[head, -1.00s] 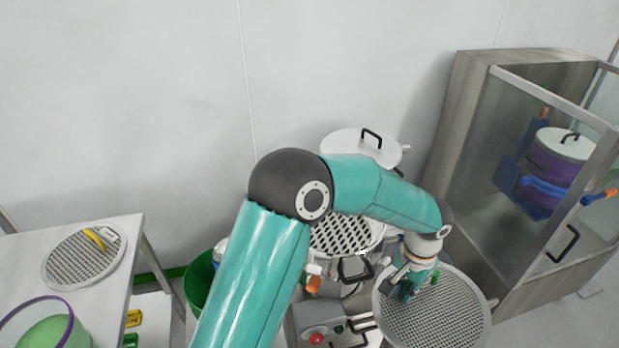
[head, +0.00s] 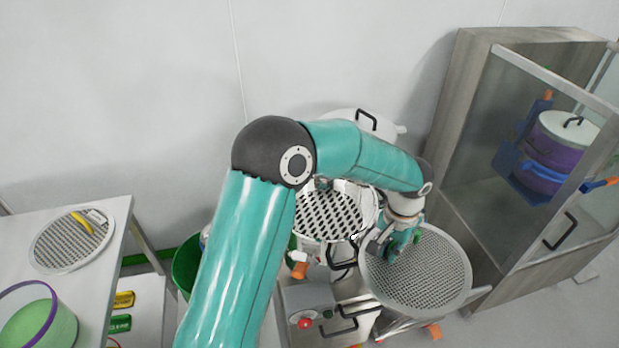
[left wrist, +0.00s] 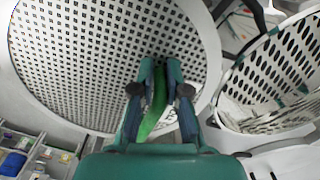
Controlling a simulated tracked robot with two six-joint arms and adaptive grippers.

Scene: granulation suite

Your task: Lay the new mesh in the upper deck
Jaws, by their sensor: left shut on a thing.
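A round grey mesh (head: 432,275) with a fine perforated face is at the right of the head view. It fills the upper left of the left wrist view (left wrist: 90,60). My left gripper (head: 388,250) is shut on a green tab at the mesh's edge; the tab shows between the fingers in the left wrist view (left wrist: 158,105). The sifter's open deck (head: 335,213), with a coarse slotted plate inside a pale rim, is left of the held mesh and partly behind my arm. I cannot tell whether the mesh touches anything below. My right gripper is not in view.
Another round mesh (head: 55,250) with a yellow tab (head: 82,222) lies on the left table (head: 115,225). A white lid (head: 345,115) stands behind the deck. A control box with a red button (head: 305,322) is in front. A glass-fronted cabinet (head: 470,130) stands at right.

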